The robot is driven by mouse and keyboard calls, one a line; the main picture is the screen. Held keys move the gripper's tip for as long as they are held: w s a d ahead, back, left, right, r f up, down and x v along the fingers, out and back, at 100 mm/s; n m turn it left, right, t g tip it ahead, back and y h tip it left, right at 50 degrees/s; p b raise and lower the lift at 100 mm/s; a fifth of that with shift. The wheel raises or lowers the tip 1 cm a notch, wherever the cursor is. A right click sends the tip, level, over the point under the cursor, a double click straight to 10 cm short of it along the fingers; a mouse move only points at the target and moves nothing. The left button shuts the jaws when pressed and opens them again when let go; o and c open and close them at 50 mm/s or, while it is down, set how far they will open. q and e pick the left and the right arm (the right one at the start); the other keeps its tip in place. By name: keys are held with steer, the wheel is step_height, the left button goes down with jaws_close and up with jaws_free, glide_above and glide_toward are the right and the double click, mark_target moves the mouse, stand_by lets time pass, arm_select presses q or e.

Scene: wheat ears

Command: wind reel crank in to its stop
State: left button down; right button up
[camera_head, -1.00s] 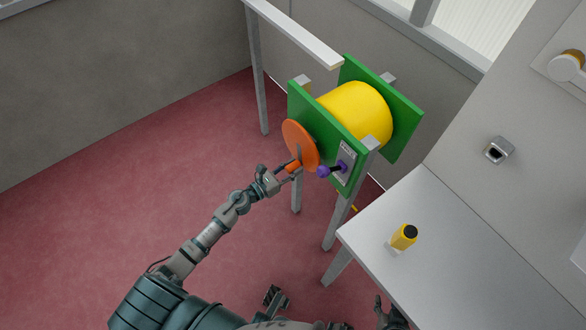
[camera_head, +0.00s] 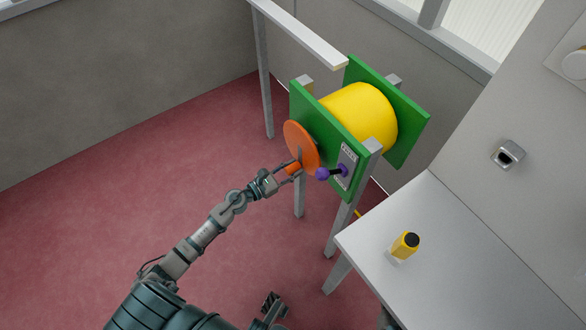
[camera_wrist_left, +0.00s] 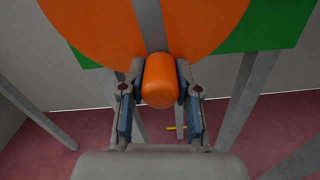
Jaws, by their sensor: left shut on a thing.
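The reel has a yellow drum (camera_head: 362,108) between two green side plates (camera_head: 325,133). Its crank is an orange disc (camera_head: 301,146) with an orange handle (camera_head: 293,168) low on its face. My left gripper (camera_head: 289,172) is shut on the handle. In the left wrist view the handle (camera_wrist_left: 159,80) sits between both fingers, with the disc (camera_wrist_left: 215,25) right behind it. A purple-knobbed lever (camera_head: 323,173) sticks out of a grey plate (camera_head: 346,162) on the near green side.
Grey legs (camera_head: 338,230) hold up the reel. A white beam (camera_head: 300,35) runs behind it. The red floor at the left is clear.

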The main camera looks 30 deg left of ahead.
arm_select(q)
steer(key=c, duration=0.8)
jaws_free()
steer(key=shift+a, duration=0.1)
steer(key=v, duration=1.2)
